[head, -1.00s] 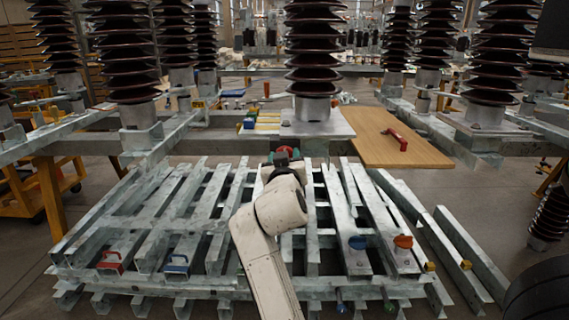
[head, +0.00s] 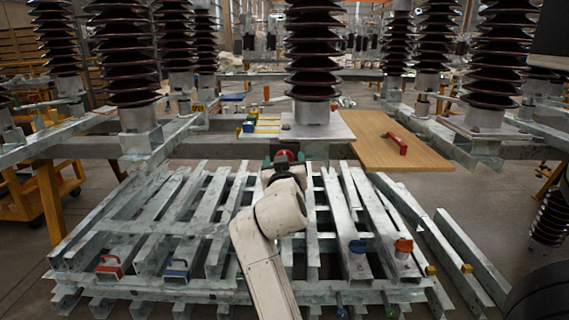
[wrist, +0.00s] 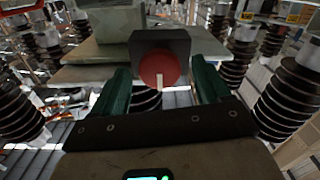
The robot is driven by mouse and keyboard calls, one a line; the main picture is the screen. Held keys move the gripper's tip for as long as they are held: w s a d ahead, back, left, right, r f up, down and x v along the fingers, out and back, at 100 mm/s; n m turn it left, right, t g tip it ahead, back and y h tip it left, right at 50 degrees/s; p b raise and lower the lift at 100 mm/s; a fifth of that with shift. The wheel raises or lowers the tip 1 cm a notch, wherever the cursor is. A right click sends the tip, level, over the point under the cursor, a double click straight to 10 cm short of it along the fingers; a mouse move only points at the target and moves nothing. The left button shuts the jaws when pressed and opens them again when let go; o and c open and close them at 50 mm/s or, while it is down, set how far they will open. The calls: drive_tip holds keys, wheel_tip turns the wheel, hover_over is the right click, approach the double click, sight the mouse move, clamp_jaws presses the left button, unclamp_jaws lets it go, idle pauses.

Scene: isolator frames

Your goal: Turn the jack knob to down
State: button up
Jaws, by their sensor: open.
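The jack knob looks to be the round red knob (wrist: 159,68) with a pale pointer mark, on a dark square housing (wrist: 178,42) in the wrist view. The mark points down in that picture. In the head view the red knob (head: 285,156) shows just past my wrist, under the front edge of the metal plate. My gripper (wrist: 160,82) is open, its two green fingers on either side of the knob and a little below its middle. I cannot tell whether the fingers touch it. My arm hides part of the housing in the head view.
A wooden board (head: 375,140) with a red-handled tool (head: 396,143) lies to the right of the insulator stack (head: 313,60). Galvanised beams (head: 200,215) fill the space below my arm. Blue (head: 358,246) and orange (head: 403,245) knobs sit on the beams at the right.

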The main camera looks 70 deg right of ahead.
drive_tip(key=p+v, duration=0.1)
drive_tip(key=v, duration=0.9)
drive_tip(key=shift+s+a, duration=0.2)
drive_tip(key=shift+a, duration=0.15)
drive_tip(key=s+a+f+n+y, duration=0.1)
drive_tip(key=a+f+n+y, duration=0.3)
drive_tip(key=f, duration=0.7)
drive_tip(key=a+f+n+y, duration=0.2)
drive_tip(key=a+f+y, duration=0.3)
drive_tip(key=f, duration=0.6)
drive_tip(key=s+a+f+n+g+y, duration=0.5)
drive_tip(key=s+a+f+g+y, duration=0.15)
drive_tip(key=s+a+f, duration=0.7)
wheel_tip(320, 180, up, 29)
drive_tip(key=w+a+p, duration=0.1)
drive_tip(key=p, duration=2.8)
drive_tip(key=shift+w+a+f+t+y, duration=0.25)
drive_tip(key=shift+a+t+y, duration=0.1)
drive_tip(key=shift+a+y, duration=0.1)
